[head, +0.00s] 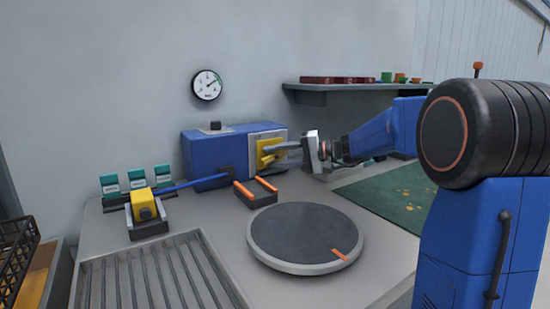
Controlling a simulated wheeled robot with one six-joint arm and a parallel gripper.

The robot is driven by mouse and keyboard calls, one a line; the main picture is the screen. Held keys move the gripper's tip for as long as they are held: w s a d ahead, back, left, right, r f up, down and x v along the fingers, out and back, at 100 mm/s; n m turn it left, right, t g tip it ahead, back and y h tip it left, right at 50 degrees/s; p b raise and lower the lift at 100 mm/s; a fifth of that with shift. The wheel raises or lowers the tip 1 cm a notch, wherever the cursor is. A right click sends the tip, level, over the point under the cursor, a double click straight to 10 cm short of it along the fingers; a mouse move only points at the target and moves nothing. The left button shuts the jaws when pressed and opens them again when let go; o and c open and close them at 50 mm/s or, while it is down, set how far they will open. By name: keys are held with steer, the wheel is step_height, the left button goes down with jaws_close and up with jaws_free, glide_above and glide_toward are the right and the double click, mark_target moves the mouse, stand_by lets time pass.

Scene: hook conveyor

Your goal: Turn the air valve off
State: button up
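A blue box-shaped unit (207,160) stands at the back of the bench. A yellow part (265,152) sits on its pale right-hand face; I cannot tell whether it is the air valve's handle. My gripper (278,153) reaches in from the right, with its fingertips at or very near this yellow part. Whether the fingers touch or grip it is too small to tell. A yellow block with a dark round knob (146,213) sits on a dark base at the left. A blue hose or bar (190,184) runs between it and the blue unit. A round gauge (207,85) hangs on the wall above.
A grey round turntable (300,235) with an orange mark lies in front. A small tray with orange edges (256,194) is behind it. Teal labelled boxes (137,178), a slotted grate (155,275), a green mat (400,195) and a loaded wall shelf (310,87) surround it.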

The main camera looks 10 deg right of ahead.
jaws_close()
steer(key=shift+a+m+t+y, duration=0.1)
steer(key=shift+m+t+y, duration=0.2)
steer(key=shift+m+y, duration=0.7)
jaws_free()
